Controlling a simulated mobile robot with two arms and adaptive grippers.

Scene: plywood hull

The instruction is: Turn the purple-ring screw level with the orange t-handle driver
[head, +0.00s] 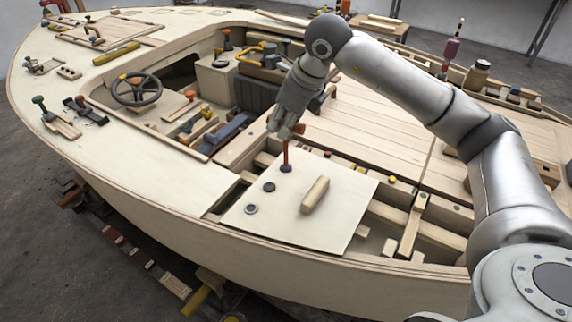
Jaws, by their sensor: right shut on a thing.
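My right gripper (287,131) reaches in from the right over the plywood hull. It is shut on the orange t-handle driver (286,153), which points down, close to upright. The driver's lower end meets the purple-ring screw (286,168) near the back edge of a pale square panel (335,222). Only the purple ring shows; the screw's head is hidden under the driver, so I cannot tell its angle or height. The driver's handle is largely hidden by the gripper. My left gripper is not in view.
Two dark round fittings, one (269,187) nearer the screw and one (251,209) nearer the front, sit on the panel. A wooden grip block (315,195) lies right of them. Open frame bays lie behind and right of the panel. A steering wheel (136,89) stands at left.

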